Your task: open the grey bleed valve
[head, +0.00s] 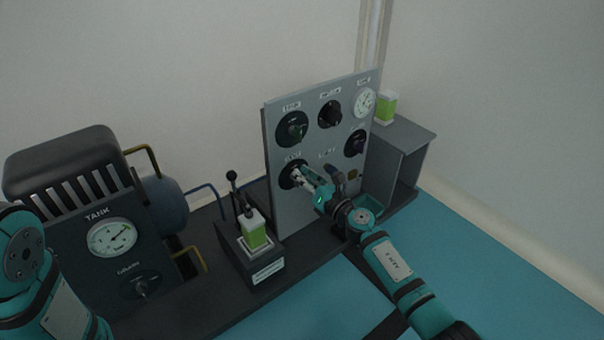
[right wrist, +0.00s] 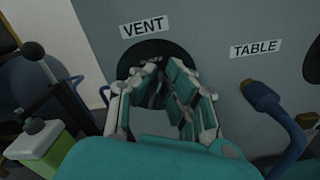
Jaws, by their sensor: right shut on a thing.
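A grey upright panel (head: 284,215) carries several round black dials with knobs. A black dial (head: 286,177) sits low on its left side. In the right wrist view this dial (right wrist: 140,50) is under a label (right wrist: 144,24) reading VENT. My right gripper (head: 300,176) is at this dial, and in the right wrist view its fingers (right wrist: 158,76) are closed around the knob in its middle. The fingers hide most of the knob, so its turn is not clear. I read no label saying bleed. My left arm shows at the left edge, without its gripper.
A blue hose with a brass end (right wrist: 262,97) is right of my fingers, by the TABLE label. A black box with a lever (head: 236,190) and a green-and-white block (head: 254,232) stands left of the panel. The tank unit (head: 90,270) is further left.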

